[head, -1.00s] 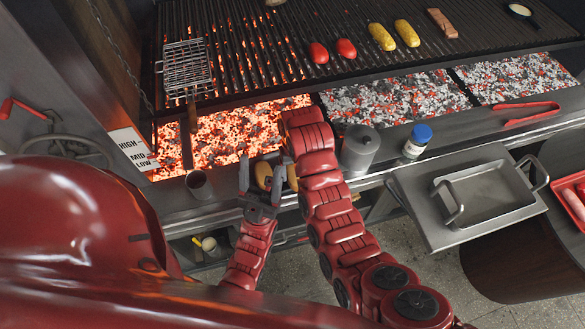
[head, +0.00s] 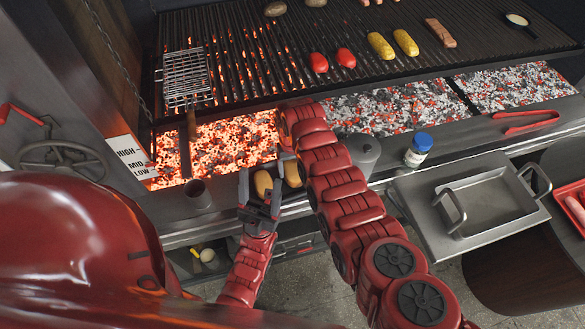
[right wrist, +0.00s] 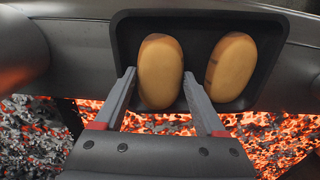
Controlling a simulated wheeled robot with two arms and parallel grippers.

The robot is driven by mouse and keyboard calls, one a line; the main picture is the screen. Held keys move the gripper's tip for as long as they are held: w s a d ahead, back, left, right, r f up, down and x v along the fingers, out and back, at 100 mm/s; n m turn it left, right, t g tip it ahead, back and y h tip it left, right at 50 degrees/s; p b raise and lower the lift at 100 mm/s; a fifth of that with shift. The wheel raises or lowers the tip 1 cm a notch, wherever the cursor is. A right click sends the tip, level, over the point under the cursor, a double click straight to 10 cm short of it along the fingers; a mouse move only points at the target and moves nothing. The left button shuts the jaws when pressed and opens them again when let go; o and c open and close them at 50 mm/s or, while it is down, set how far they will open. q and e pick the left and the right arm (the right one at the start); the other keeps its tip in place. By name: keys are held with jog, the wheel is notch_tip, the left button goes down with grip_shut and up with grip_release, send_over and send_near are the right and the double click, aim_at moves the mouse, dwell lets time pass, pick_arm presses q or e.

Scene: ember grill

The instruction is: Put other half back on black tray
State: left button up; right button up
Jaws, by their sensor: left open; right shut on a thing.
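Two tan bread halves show over the small black tray (right wrist: 200,22) in the right wrist view. My right gripper (right wrist: 158,80) is shut on the left one of that view (right wrist: 160,72), which overlaps the tray's near rim; whether it touches the tray floor I cannot tell. The other half (right wrist: 231,68) lies in the tray beside it, apart from it. In the head view the held half (head: 292,174) is on the right, by my right arm, which hides most of that gripper. My left gripper (head: 260,186) is open, its fingers appearing either side of the other half (head: 263,183).
Glowing coals (head: 225,145) lie just behind the ledge. A steel pot (head: 357,158) and a blue-capped bottle (head: 418,150) stand to the right, a metal cup (head: 197,195) to the left. A steel tray (head: 450,235) and red tongs (head: 525,123) are further right.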

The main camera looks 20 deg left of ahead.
jog(key=shift+s+f, duration=0.1)
jog(key=shift+f, duration=0.35)
jog(key=shift+f, duration=0.1)
jog(key=o, duration=1)
jog(key=shift+o, duration=0.2)
